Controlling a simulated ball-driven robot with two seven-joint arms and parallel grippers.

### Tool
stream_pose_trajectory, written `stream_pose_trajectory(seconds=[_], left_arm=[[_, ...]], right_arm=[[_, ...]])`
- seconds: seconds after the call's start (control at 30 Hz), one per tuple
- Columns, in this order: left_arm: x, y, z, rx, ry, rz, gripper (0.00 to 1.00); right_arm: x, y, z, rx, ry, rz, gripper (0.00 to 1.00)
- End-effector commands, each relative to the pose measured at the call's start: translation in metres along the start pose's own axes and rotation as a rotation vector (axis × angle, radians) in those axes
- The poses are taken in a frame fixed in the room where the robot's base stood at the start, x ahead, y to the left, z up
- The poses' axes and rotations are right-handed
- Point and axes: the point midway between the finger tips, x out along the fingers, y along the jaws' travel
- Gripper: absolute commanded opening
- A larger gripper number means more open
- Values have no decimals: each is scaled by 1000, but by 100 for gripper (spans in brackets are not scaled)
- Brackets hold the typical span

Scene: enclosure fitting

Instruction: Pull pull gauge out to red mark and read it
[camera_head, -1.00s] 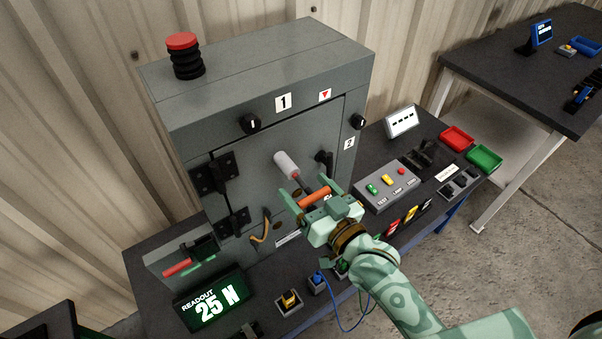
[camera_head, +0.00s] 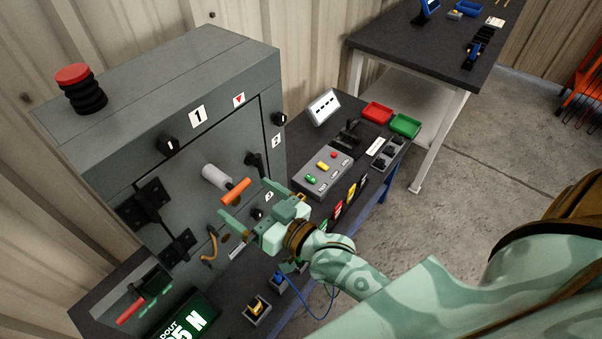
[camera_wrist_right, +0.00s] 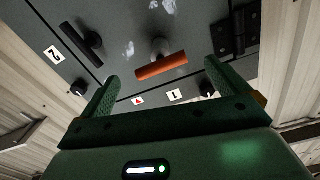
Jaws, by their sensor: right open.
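The pull gauge (camera_head: 216,176) is a white cylinder standing out from the grey cabinet door. Its orange crossbar handle (camera_head: 236,191) sits close to the cylinder's front end. No red mark on its rod can be made out. My right gripper (camera_head: 244,198) is open in front of the handle. In the right wrist view the orange handle (camera_wrist_right: 161,65) lies beyond and between the spread fingertips, apart from them. The green-lit readout (camera_head: 186,320) is cut off at the bottom edge; only "5 N" reads clearly. My left gripper is not in view.
A black door lever (camera_head: 256,162) and knobs sit near the gauge, with hinges (camera_head: 150,205) to its left. A button box (camera_head: 322,174) and red and green trays (camera_head: 405,125) stand right on the bench. A blue cable loops below my gripper.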

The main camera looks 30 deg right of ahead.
Motion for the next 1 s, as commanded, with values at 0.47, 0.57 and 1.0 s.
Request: stream_pose_trajectory(seconds=[0.47, 0.57, 1.0], left_arm=[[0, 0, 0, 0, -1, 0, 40], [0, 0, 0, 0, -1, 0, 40], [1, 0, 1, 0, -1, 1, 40]], right_arm=[[-120, 1, 2, 0, -9, 1, 100], [-138, 1, 2, 0, -7, 1, 100], [-158, 1, 0, -1, -2, 2, 100]])
